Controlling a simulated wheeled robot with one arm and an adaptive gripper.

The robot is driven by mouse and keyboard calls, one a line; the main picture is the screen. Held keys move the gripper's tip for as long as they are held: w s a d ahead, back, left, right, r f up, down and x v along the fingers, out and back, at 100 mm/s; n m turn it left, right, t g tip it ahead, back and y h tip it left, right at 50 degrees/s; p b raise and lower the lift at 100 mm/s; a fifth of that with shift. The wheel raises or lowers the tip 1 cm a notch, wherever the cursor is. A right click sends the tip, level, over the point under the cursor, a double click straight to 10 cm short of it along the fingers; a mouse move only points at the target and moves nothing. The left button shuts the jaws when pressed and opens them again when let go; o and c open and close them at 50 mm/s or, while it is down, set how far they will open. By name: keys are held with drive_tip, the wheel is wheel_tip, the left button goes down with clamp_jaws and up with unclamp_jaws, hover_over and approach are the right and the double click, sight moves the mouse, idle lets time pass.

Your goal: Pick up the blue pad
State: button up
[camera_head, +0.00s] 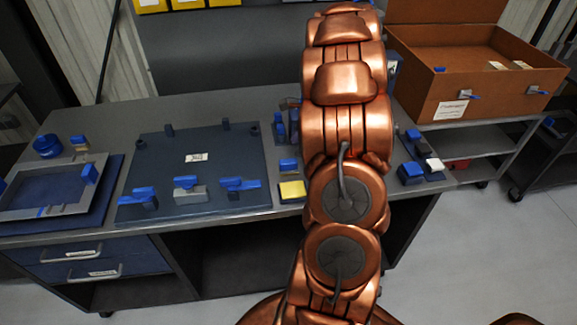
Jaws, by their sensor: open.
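Several small blue pieces are in view, and I cannot tell which is the blue pad. One blue block (411,173) lies at the table's right end, right of my arm. Blue pieces top the clamps on the dark plate: a left one (138,196), a middle one (187,182) and a right one (240,184). A small blue piece (289,165) lies behind a yellow-topped block (292,191). A blue piece (89,173) sits on the grey frame at the left. My copper arm rises through the middle and hides part of the table; my gripper does not show.
The grey workbench (95,112) carries a dark plate (165,150) and a grey frame (35,203) on a blue mat. A brown open box (440,110) stands on a cart at the right. Bare bench lies behind the plate.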

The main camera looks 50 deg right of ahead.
sight(289, 161)
drive_tip(key=shift+p+x, duration=1.2)
drive_tip(key=shift+x, duration=2.75)
drive_tip(key=shift+a, duration=0.1)
clamp_jaws()
